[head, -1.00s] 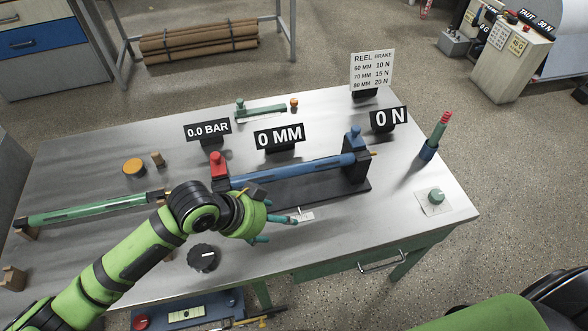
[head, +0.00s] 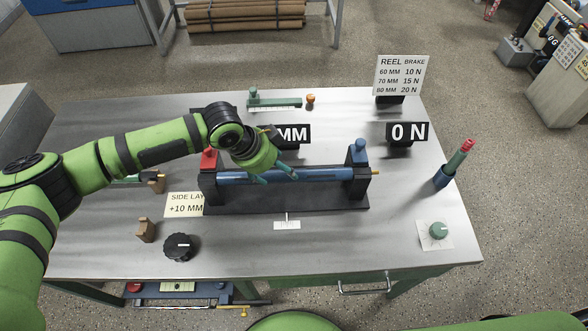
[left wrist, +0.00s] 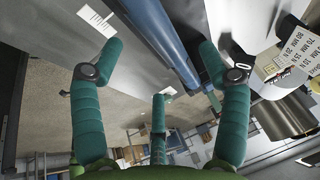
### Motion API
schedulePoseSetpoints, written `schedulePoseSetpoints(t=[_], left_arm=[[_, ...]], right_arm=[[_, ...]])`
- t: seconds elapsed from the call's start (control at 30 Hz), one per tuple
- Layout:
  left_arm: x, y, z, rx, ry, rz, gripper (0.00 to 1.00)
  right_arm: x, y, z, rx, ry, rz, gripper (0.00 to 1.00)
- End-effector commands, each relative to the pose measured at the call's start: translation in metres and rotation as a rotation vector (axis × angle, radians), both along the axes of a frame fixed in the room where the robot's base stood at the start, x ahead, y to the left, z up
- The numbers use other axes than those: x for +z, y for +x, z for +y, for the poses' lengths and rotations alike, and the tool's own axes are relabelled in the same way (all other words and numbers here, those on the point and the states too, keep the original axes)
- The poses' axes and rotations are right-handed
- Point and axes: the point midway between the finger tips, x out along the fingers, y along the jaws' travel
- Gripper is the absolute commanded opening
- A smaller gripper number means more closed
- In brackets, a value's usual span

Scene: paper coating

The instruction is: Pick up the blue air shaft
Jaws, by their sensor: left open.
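The blue air shaft (head: 325,175) lies level in a dark stand (head: 290,199) on the table, between a red-topped left support (head: 208,160) and a blue-topped right support (head: 358,152). My left gripper (head: 279,178) is over the left-to-middle part of the shaft, its teal fingers spread and partly covering it. In the left wrist view the shaft (left wrist: 165,45) runs diagonally between the open fingers, nearer the right one. I cannot tell whether a finger touches it. My right gripper is not in view.
Signs stand behind the stand, one reading 0 N (head: 408,132); the MM sign (head: 292,135) is partly hidden by my left arm. A side-lay sign (head: 185,204) and black knob (head: 178,246) are front left. A blue-green upright tool (head: 454,163) stands right.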

Motion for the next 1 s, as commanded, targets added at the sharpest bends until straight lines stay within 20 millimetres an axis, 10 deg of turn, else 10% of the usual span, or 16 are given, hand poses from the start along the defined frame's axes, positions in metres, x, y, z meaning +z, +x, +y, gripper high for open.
schedulePoseSetpoints(t=[0.23,0.7,0.9,1.0], left_arm=[[-0.027,0.005,-0.010,0.000,0.001,0.002,0.76],[-0.053,0.010,-0.019,-0.002,-0.001,-0.002,0.76],[-0.052,0.010,-0.019,-0.001,-0.001,-0.001,0.04],[-0.050,0.011,-0.020,-0.001,-0.006,-0.005,0.00]], right_arm=[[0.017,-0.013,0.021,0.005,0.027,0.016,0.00],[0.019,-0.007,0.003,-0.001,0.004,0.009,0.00],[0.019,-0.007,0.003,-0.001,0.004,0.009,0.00],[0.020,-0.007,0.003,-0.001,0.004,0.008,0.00]])
